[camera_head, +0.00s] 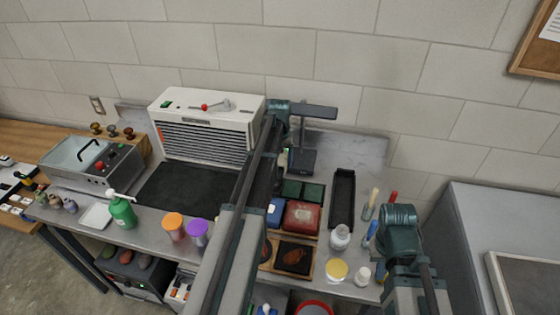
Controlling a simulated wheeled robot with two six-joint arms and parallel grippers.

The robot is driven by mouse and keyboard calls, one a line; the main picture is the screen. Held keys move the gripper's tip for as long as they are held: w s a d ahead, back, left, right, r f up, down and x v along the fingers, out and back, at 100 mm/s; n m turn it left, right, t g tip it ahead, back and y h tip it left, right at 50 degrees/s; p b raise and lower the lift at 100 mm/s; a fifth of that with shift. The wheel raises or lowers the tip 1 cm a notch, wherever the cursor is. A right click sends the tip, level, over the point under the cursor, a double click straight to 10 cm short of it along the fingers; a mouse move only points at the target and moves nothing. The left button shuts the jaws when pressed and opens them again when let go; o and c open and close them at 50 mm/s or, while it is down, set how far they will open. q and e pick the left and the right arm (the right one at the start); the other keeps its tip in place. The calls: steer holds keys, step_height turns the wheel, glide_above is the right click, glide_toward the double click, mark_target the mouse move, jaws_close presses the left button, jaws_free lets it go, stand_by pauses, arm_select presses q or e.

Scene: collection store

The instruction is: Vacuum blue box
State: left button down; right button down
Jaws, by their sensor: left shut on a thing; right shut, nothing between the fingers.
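The blue box (274,211) stands among the boxes in the middle of the bench, left of a red box (301,216); my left arm partly covers it. My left gripper (281,110) is beyond the boxes, beside a dark stand (302,155). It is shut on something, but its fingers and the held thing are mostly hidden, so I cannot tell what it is. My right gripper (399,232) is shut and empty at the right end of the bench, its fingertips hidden. I cannot pick out a vacuum nozzle.
A black trough (342,198), a clear jar (340,237) and a yellow-lidded jar (336,270) stand to the right. A white louvred unit (205,125) stands behind a black mat (185,190). Orange (173,226) and purple (197,232) jars stand in front.

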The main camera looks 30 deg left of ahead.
arm_select(q)
steer(key=shift+r, duration=0.3)
step_height(320, 180, up, 3)
steer(key=p, duration=0.3)
steer(key=shift+f, duration=0.1)
stand_by(0.6)
